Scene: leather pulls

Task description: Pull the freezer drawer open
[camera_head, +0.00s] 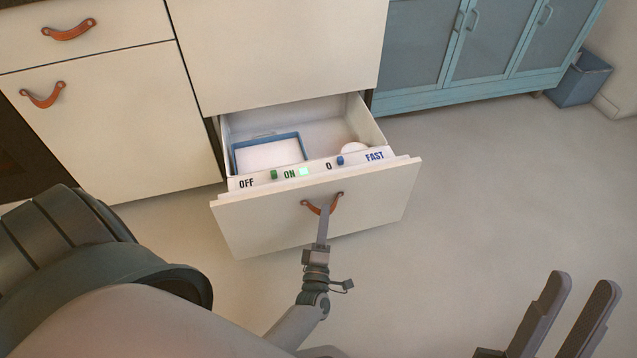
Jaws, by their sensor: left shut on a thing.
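The freezer drawer (375,205) is a cream drawer low in the cabinet front, and it stands pulled out with its inside showing. Its front carries a brown leather pull (335,200). My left gripper (323,212) is shut on the leather pull. Inside are a blue-rimmed tray (268,137) and a round white thing, partly hidden by the strip. My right gripper (580,305) is open and empty over the floor at lower right.
Cream cabinets with leather pulls (70,30) stand at left. A blue glass-fronted cabinet (470,93) stands at back right, with a blue bin (579,82) beside it. The grey floor in front and to the right of the drawer is clear.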

